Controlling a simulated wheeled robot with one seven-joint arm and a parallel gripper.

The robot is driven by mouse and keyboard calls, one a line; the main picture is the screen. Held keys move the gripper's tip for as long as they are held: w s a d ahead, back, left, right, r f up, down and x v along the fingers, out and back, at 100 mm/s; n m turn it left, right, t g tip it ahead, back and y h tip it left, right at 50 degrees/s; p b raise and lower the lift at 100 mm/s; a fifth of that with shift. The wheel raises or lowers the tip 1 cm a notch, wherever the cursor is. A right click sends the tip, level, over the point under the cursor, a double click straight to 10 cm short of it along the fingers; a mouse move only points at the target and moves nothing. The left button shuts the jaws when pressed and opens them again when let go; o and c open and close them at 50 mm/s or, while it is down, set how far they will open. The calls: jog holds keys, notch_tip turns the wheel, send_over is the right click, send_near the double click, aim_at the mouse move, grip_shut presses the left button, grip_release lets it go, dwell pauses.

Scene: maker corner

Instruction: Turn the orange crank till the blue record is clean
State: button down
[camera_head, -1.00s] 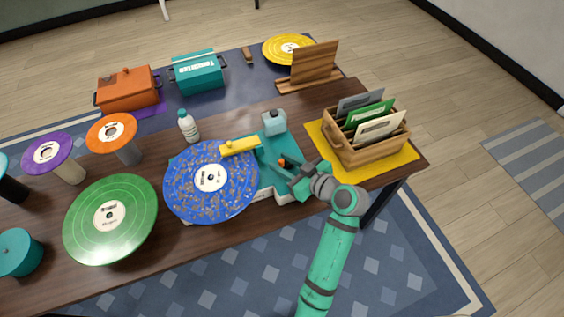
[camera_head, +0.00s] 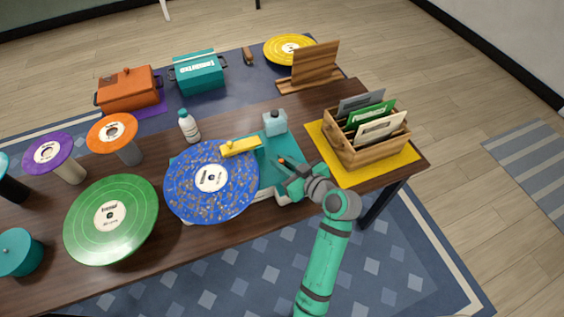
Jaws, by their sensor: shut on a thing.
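The blue record (camera_head: 190,203) lies flat on the teal cleaning machine (camera_head: 268,177), with brownish specks spread over its surface. A yellow arm (camera_head: 240,147) reaches over the record's upper right edge. The orange crank (camera_head: 282,160) shows only as a small orange bit at the right part of the machine. My gripper (camera_head: 286,169) is shut on the crank, coming in from the right. Its fingers and wrist hide most of the crank.
A wooden crate (camera_head: 366,152) of record sleeves stands on a yellow mat (camera_head: 408,166) close right of my gripper. A white bottle (camera_head: 188,127) and a light-blue container (camera_head: 274,122) stand behind the machine. A green record (camera_head: 110,240) is at left.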

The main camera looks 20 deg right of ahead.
jog(key=m+h, duration=0.2)
jog(key=w+m+t+h, duration=0.1)
jog(key=shift+a, duration=0.3)
jog(key=m+h, duration=0.1)
jog(key=h, duration=0.1)
jog(key=w+m+h, duration=0.1)
jog(key=m+h, duration=0.2)
jog(key=h, duration=0.1)
jog(key=shift+w+r+m+g, duration=0.1)
jog(key=shift+w+m+g, duration=0.2)
jog(key=shift+m+g, duration=0.1)
jog(key=m+g+h, duration=0.1)
jog(key=w+m+h, duration=0.1)
jog(key=m+h, duration=0.1)
jog(key=shift+d+g, duration=0.15)
jog(key=shift+g, duration=0.25)
jog(key=shift+w+d+m+g+h, duration=0.1)
jog(key=shift+w+m+g+h, duration=0.05)
jog(key=shift+m+g+h, duration=0.35)
jog(key=shift+w+d+m+g+h, duration=0.1)
jog(key=shift+m+g+h, duration=0.2)
jog(key=shift+m+h, duration=0.3)
jog(key=c, duration=1.7)
grip_release()
jog(key=shift+d, duration=0.1)
